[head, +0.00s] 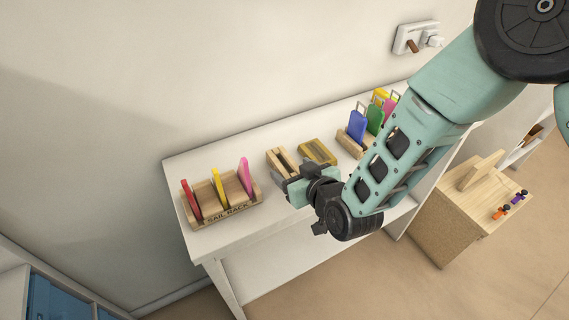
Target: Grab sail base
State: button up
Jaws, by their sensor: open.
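A small light-wood slotted block (281,162), which looks like the sail base, lies on the white table (222,242) in the head view, right of the sail rack. My gripper (290,185) is over the table just in front of the block and hides its near end. The jaws are open. I cannot tell whether they touch the block, and I see nothing held between them.
The wooden sail rack (230,208) holds red, yellow and pink pieces. A yellowish shallow tray (318,151) lies right of the block. A wooden holder (351,145) with several coloured, handled pieces stands farther right.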

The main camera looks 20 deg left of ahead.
aim_at(285, 164)
jog(key=p+x, duration=0.2)
jog(key=x, duration=0.3)
jog(key=shift+r, duration=0.1)
jog(key=c, duration=1.2)
jog(key=shift+o, duration=0.2)
